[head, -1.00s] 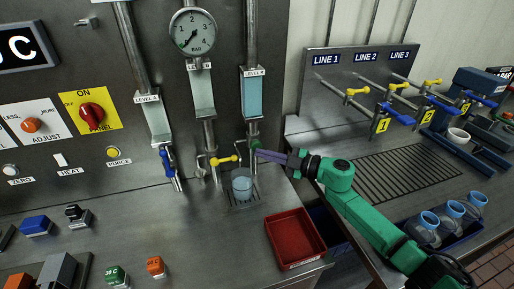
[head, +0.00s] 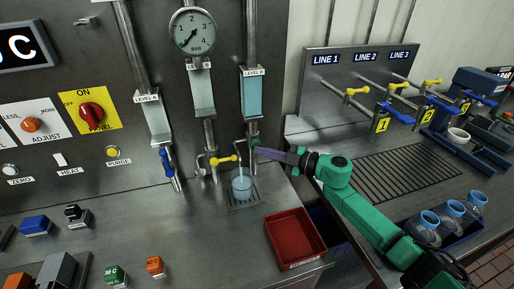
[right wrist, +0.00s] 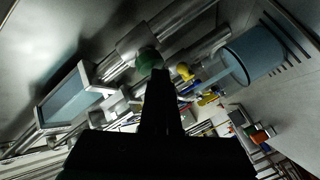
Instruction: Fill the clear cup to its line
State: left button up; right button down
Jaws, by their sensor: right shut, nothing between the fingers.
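The green knob (right wrist: 147,61) lies just past the fingertips in the right wrist view; contact is unclear. My left gripper is out of view.
A red tray (head: 295,238) sits at the counter's front right. A blue-handled tap (head: 168,165) is left of the cup. Farther right are a slotted drain (head: 405,172), numbered line taps and several clear jars (head: 430,228).

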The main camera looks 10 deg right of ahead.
jog(key=shift+w, duration=0.15)
dwell(0.4)
jog(key=shift+s+d+p, duration=0.1)
jog(key=shift+s+p, duration=0.45)
jog(key=shift+s, duration=0.45)
jog(key=s+p, duration=0.2)
jog(key=s, duration=0.3)
jog(key=shift+d, duration=0.15)
